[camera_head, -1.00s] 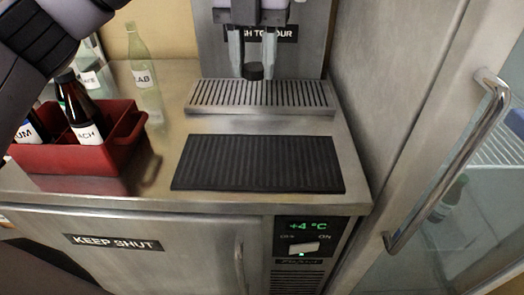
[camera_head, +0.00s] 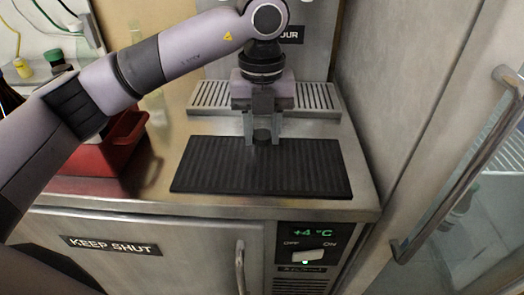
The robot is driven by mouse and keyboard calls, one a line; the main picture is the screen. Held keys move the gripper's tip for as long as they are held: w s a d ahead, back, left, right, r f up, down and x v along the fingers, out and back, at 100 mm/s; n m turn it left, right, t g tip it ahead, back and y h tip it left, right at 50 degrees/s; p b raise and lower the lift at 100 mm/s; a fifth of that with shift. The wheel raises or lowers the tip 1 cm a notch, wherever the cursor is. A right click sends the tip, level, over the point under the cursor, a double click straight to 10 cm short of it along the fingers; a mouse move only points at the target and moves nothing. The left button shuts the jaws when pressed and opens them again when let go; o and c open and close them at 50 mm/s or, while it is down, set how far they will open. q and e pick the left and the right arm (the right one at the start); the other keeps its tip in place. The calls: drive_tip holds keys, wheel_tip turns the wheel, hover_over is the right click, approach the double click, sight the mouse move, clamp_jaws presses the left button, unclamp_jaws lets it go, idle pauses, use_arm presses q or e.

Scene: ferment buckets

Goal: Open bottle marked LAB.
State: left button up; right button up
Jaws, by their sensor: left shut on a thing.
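My left arm comes in from the left across the counter. My left gripper (camera_head: 262,140) points down over the ribbed black mat (camera_head: 210,176) in front of the drip tray. It is shut on a small dark cap (camera_head: 262,136), held between the fingertips; whether the cap touches the mat is hard to tell. The bottle marked LAB cannot be seen now; my left arm covers the back left of the counter where it showed earlier. My right gripper is not in view.
A red crate (camera_head: 124,137) stands at the left, partly behind my arm. A slotted metal drip tray (camera_head: 210,98) is behind the mat. A fridge door with a metal handle (camera_head: 460,178) bounds the right. Most of the mat is clear.

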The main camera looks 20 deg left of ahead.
sight(262, 164)
use_arm(q)
wheel_tip(262, 164, down, 5)
drive_tip(key=shift+f, duration=0.1)
idle(0.3)
drive_tip(key=shift+f, duration=0.2)
drive_tip(key=o, duration=1.2)
drive_tip(key=shift+r, duration=0.1)
drive_tip(key=shift+c, duration=0.2)
drive_tip(key=shift+r, duration=0.1)
